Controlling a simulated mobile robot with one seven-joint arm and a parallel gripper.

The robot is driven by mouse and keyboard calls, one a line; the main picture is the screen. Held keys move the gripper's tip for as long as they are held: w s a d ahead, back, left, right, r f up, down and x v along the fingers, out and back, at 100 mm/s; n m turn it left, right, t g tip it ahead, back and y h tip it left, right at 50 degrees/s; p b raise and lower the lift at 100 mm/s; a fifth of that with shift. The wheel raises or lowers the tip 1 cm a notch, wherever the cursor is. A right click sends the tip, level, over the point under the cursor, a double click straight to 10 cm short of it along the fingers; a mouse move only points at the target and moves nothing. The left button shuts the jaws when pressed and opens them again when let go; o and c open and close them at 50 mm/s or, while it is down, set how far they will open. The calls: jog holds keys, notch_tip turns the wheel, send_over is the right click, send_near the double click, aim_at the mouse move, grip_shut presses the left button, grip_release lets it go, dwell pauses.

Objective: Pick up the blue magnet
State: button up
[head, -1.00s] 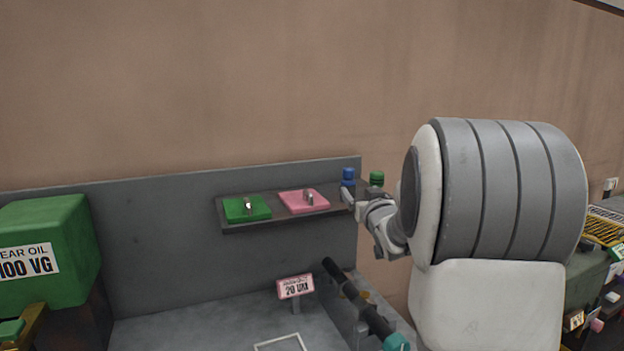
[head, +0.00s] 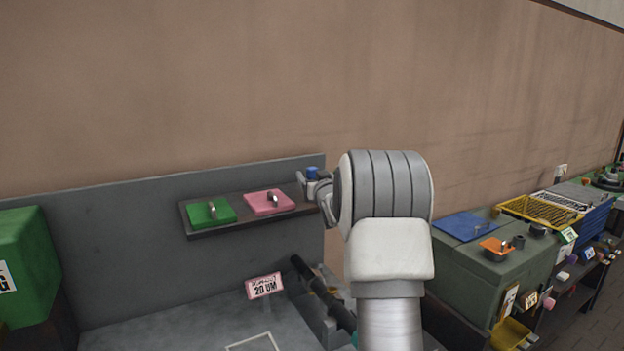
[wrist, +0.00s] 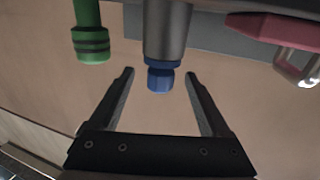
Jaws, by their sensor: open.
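The blue magnet (wrist: 160,79) shows in the wrist view as a blue ribbed end on a grey cylinder, near the top middle. Its blue top (head: 312,172) shows in the head view at the right end of the wall shelf, just beyond my gripper. My gripper (wrist: 160,88) is open and empty, with one finger on each side of the blue end in the picture. I cannot tell whether the fingers reach around it. In the head view my gripper (head: 306,186) is partly hidden by my wrist.
A green magnet-like piece (wrist: 90,40) hangs left of the blue one in the wrist view. The shelf (head: 230,226) also holds a green plate (head: 203,217) and a pink plate (head: 262,207). A green bench (head: 480,270) with a blue mat (head: 466,226) stands at right.

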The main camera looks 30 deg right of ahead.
jog(key=p+x, duration=0.1)
jog(key=x, duration=0.3)
jog(key=shift+r+p, duration=0.35)
jog(key=shift+r, duration=0.05)
jog(key=shift+w+d, duration=0.15)
jog(key=shift+w, duration=0.35)
grip_shut()
